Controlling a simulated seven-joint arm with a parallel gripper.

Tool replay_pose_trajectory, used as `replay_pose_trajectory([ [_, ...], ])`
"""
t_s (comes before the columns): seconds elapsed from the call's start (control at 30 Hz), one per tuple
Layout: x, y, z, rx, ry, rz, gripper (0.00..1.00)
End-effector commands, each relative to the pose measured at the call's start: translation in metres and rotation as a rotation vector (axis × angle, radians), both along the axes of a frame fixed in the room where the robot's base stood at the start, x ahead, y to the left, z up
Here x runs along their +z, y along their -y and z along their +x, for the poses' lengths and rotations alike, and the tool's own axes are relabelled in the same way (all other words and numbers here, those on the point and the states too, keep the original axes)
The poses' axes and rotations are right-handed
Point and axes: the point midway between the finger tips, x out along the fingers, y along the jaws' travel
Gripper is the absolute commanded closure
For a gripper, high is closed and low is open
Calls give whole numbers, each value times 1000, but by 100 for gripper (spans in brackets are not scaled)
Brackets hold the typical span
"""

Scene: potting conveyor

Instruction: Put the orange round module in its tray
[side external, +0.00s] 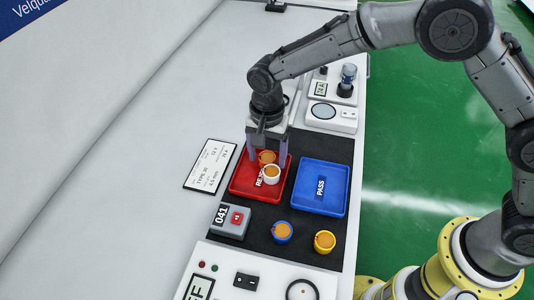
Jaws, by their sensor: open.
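The orange round module (266,156) is in or just above the red tray (243,186), toward its far side. My gripper (268,161) points down over this tray, open, with one finger on each side of the orange module. I cannot tell whether the fingers touch it. A white round module (271,176) with an orange top stands just in front of it and hides part of it and of the tray's label, of which "RE" shows. The blue tray (337,176), marked "PASS", is empty to the right.
A blue module (282,231) and a yellow module (324,242) stand on the black mat (262,243) in front of the trays. A grey box (230,221) marked "041" is at left, a printed card (210,165) beyond it. Instruments (331,116) stand behind.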

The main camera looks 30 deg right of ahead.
Motion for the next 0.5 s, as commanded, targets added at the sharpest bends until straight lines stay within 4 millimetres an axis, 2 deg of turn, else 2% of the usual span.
replay_pose_trajectory([
  [0.17,18,0,1,0,4,2,23],
  [0.5,87,0,1,0,4,3,23],
])
